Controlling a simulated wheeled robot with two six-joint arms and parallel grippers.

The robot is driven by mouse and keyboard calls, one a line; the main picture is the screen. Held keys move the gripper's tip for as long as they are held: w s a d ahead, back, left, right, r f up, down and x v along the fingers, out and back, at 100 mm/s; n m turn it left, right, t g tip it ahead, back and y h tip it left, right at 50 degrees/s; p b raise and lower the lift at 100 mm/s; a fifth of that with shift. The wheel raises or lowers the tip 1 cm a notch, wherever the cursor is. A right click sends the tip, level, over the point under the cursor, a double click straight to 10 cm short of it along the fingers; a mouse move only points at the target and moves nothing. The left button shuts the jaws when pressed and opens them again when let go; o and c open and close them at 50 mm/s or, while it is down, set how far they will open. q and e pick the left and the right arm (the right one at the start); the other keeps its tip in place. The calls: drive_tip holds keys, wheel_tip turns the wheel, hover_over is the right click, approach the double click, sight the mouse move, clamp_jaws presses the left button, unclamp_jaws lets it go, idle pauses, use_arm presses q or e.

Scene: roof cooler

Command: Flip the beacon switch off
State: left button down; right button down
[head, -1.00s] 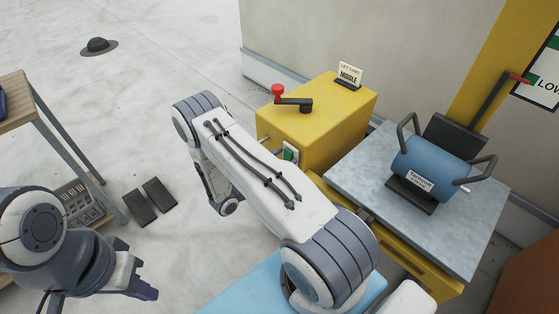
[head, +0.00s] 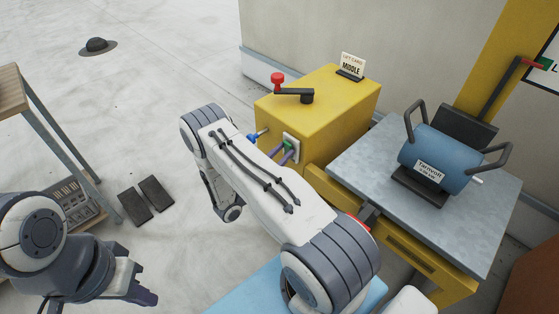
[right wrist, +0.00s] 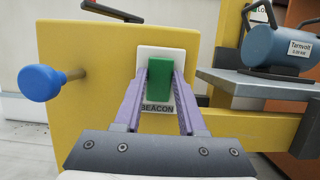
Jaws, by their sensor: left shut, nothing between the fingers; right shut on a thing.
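The beacon switch is a green rocker (right wrist: 160,75) on a white plate (right wrist: 173,53) labelled BEACON, on the side of a yellow box (head: 330,105). My right gripper (right wrist: 159,90) has its purple fingers on either side of the rocker and is shut on it. The fingers also reach the plate in the head view, where the rocker shows only as a small green patch (head: 288,146). Which way the rocker is tilted I cannot tell. My left gripper (head: 147,297) is shut and empty at the lower left, far from the box.
A blue knob (right wrist: 42,83) sticks out beside the switch. A black lever with a red knob (head: 277,78) and a card reading MIDDLE (head: 351,64) are on the box top. A blue cylinder (head: 438,155) stands on the grey bench (head: 400,215) to the right.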

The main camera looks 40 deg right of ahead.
idle(0.3)
drive_tip(key=shift+c, duration=2.4)
unclamp_jaws()
drive_tip(key=shift+a+f, duration=0.15)
drive_tip(key=shift+a, duration=0.15)
drive_tip(key=v, duration=0.9)
drive_tip(key=shift+a+f+b, duration=0.2)
drive_tip(key=shift+a+b, duration=0.1)
drive_tip(key=shift+a, duration=0.1)
drive_tip(key=shift+s, duration=0.1)
